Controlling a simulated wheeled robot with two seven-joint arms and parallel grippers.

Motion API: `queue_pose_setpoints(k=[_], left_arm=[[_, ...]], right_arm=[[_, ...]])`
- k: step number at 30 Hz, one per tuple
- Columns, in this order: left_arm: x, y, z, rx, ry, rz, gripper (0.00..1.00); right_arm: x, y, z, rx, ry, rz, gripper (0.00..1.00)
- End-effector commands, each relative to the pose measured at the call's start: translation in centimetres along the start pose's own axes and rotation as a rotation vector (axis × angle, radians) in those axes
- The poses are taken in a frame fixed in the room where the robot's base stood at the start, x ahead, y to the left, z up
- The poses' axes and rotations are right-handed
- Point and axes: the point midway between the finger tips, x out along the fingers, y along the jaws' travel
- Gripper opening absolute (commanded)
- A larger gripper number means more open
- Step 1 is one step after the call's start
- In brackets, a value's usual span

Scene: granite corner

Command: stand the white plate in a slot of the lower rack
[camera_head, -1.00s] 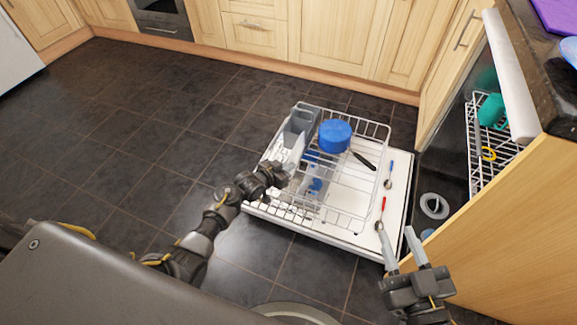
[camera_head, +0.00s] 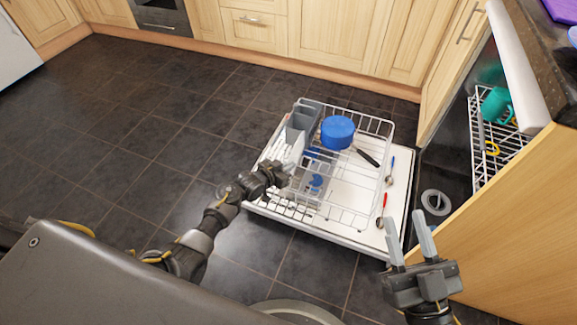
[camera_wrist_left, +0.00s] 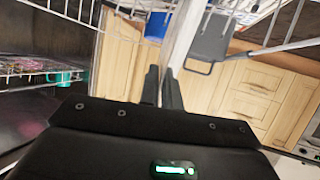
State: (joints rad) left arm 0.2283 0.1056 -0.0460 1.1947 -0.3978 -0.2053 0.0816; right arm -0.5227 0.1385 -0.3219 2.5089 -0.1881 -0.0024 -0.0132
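The lower rack (camera_head: 361,222) is a white wire rack on the open dishwasher door. My left gripper (camera_head: 284,172) is at the rack's left side. In the left wrist view its two dark fingers (camera_wrist_left: 162,88) are close together on the white plate (camera_wrist_left: 181,38), which appears edge-on as a pale strip. In the head view the plate (camera_head: 297,150) is a narrow white shape beside the grey basket. Whether its lower edge is in a slot cannot be told. My right gripper (camera_head: 410,235) is open and empty, right of the door's front corner.
A grey cutlery basket (camera_head: 299,124) and a blue pan (camera_head: 337,132) with a dark handle are in the rack. Red (camera_head: 382,207) and blue-handled (camera_head: 390,170) utensils lie on the door's right. The upper rack (camera_head: 490,150) holds a teal cup (camera_head: 495,103).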

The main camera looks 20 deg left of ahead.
Motion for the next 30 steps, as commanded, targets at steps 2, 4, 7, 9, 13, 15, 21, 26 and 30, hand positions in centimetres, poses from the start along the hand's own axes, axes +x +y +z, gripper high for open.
queue_pose_setpoints(k=[2,4,7,9,13,15,21,26,30], left_arm=[[0.0,0.0,-0.2,0.001,0.004,0.0,0.0],[0.0,0.0,-0.2,0.001,0.004,0.0,0.0],[0.1,0.0,0.0,0.001,0.003,0.0,0.0],[0.2,0.0,0.1,0.001,0.003,0.0,0.0],[0.3,0.0,0.4,0.001,0.003,0.0,0.0],[0.3,0.0,0.4,0.001,0.003,0.0,0.0],[0.3,0.0,0.4,0.001,0.003,0.0,0.09],[0.3,0.0,0.4,0.0,0.002,0.0,0.3],[0.3,0.0,0.5,0.0,0.001,0.0,0.3]], right_arm=[[0.0,0.0,0.0,0.0,0.0,0.0,0.36],[0.0,0.0,0.0,0.0,-0.001,0.0,0.36],[0.0,0.0,0.1,0.0,-0.001,0.0,0.36],[-0.1,0.0,0.2,0.0,-0.001,0.0,0.36],[1.0,0.8,1.4,0.008,-0.022,0.004,0.36],[1.0,0.8,1.4,0.008,-0.021,0.004,0.36],[0.9,0.7,1.4,0.009,-0.024,0.004,0.36],[0.8,0.7,1.4,0.011,-0.024,0.004,0.36],[0.8,0.6,1.3,0.011,-0.023,0.004,0.36]])
